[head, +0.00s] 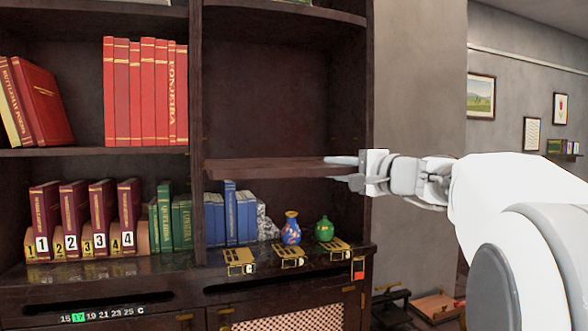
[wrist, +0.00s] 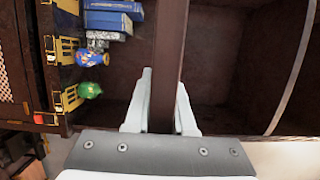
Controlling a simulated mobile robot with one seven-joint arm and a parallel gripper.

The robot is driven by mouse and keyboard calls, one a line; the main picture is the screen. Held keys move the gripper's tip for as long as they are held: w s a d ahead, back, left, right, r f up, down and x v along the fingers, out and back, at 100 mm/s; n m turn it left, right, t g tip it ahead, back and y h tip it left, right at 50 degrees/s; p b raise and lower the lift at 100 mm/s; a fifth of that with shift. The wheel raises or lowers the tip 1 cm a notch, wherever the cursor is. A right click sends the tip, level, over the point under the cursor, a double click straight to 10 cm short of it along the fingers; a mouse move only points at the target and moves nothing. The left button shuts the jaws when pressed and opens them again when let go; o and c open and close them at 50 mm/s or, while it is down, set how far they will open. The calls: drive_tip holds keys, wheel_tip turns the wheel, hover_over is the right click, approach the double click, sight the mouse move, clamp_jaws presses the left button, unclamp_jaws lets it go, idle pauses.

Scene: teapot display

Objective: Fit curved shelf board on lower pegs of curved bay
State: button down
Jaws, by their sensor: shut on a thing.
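The curved shelf board (head: 262,168) is a dark brown plank lying roughly level in the right-hand bay. My gripper (head: 345,170) is shut on its right end, coming from the right side of the bay. In the wrist view the board (wrist: 170,60) runs away between the two pale fingers of my gripper (wrist: 162,105). The curved bay (head: 270,90) is open and empty above the board. The lower pegs are too small or hidden to make out, so I cannot tell whether the board touches them.
Below the board stand blue books (head: 230,215), a blue vase (head: 291,228) and a green vase (head: 324,229). Brass stands (head: 290,256) line the ledge in front. A side panel (head: 369,110) bounds the bay at right.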

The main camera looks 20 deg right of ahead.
drive_tip(key=shift+w+a+r+p, duration=0.15)
drive_tip(key=shift+w+p, duration=0.3)
drive_tip(key=shift+w, duration=1.7)
drive_tip(key=shift+w+a+r+p, duration=0.1)
drive_tip(key=shift+w+p, duration=0.3)
drive_tip(key=shift+w, duration=1.75)
drive_tip(key=shift+w+a+p, duration=0.15)
drive_tip(key=shift+w+p, duration=1.8)
drive_tip(key=shift+w, duration=2.5)
